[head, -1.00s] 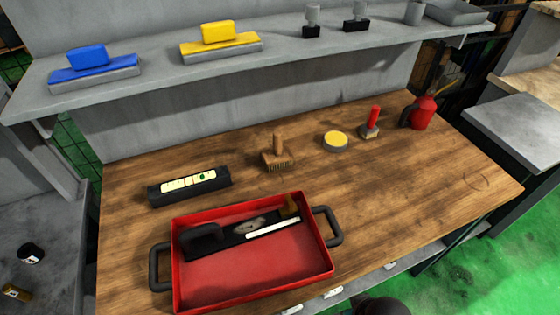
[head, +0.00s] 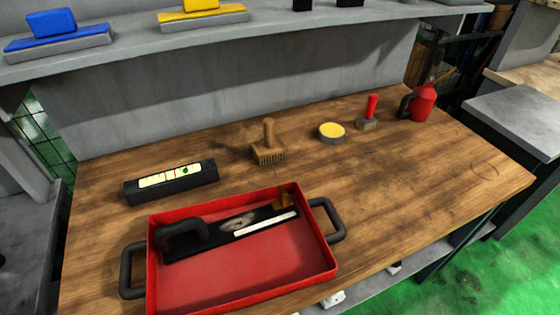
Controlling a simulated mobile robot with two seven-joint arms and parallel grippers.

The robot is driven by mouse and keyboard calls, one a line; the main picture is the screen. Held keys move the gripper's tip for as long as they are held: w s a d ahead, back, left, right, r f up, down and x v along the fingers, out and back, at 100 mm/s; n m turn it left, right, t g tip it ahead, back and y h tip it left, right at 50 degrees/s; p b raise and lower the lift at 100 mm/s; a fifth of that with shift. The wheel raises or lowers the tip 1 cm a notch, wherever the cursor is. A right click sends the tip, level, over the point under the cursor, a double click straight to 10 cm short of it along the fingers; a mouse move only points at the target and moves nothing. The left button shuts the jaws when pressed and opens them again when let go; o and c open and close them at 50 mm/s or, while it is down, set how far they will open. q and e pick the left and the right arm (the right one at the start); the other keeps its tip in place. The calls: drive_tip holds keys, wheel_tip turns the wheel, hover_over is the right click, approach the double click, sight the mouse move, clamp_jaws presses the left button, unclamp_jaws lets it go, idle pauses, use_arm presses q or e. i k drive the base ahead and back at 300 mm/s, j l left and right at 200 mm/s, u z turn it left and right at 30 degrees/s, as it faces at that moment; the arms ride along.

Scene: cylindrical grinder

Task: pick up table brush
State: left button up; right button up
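The table brush (head: 268,146) stands on the wooden table behind the red tray, bristles down, with its wooden handle upright. Nothing touches it. Neither of my grippers shows in the head view, so I cannot see their state.
A red tray (head: 242,287) with black handles and a few tools inside sits at the table's front. A black level (head: 171,182) lies left of the brush. A round yellow-topped tin (head: 331,132), a red-handled tool (head: 370,112) and a red oil can (head: 423,102) stand to the right. A grey shelf (head: 140,53) runs above.

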sight(272, 149)
drive_tip(key=l+z, duration=0.2)
drive_tip(key=l, duration=0.3)
drive_tip(key=i+l+z, duration=0.2)
drive_tip(key=l, duration=0.3)
drive_tip(key=l+z, duration=0.2)
drive_tip(key=l, duration=0.35)
